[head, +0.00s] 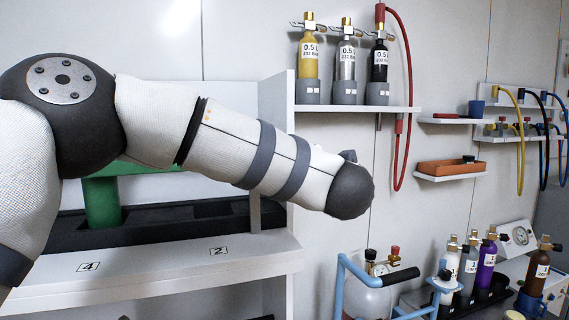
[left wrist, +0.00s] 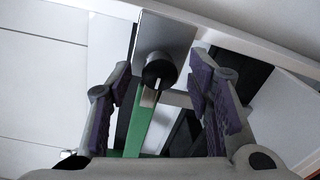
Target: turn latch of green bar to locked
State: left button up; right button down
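The green bar (head: 102,202) stands in a dark recessed tray on the white bench in the head view, largely hidden behind my left arm. In the left wrist view the green bar (left wrist: 137,125) runs up between the fingers. A dark round knob (left wrist: 160,70), possibly the latch, sits at its upper end against a grey metal plate; I cannot tell its setting. My left gripper (left wrist: 168,85) is open, its purple-padded fingers on either side of the knob with visible gaps. My left gripper is hidden in the head view. My right gripper is in neither view.
My left arm crosses the bench. Labels 4 and 2 mark its front edge. A shelf (head: 405,108) with several small cylinders stands right of it, with a red hose (head: 405,60). An orange tray (head: 451,168), a blue-framed trolley (head: 345,272) and more bottles are further right.

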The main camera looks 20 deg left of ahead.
pick_arm(q)
jog(key=v, duration=1.2)
notch_tip(320, 180, down, 24)
jog(key=w+a+m+h, duration=0.15)
jog(key=m+h, duration=0.45)
jog(key=m, duration=0.7)
jog(key=s+a+f+m+g+h, duration=0.1)
jog(key=s+f+m+g+h, duration=0.2)
jog(key=f, duration=0.5)
jog(key=s+a+f+m+g, duration=0.1)
jog(key=s+f+m, duration=0.25)
jog(key=f, duration=0.35)
jog(key=s+a+f+m+g, duration=0.3)
jog(key=s+f+m+g, duration=0.15)
jog(key=s+f, duration=0.75)
jog(key=s+a+f+m+g, duration=0.1)
jog(key=s+a+g, duration=0.2)
jog(key=s, duration=0.8)
jog(key=s+a+m+g, duration=0.2)
jog(key=s+a+g, duration=0.1)
jog(key=s, duration=0.8)
jog(key=shift+s+f+m+g+h, duration=0.2)
jog(key=shift+f+m+g+h, duration=0.15)
jog(key=shift+g, duration=0.4)
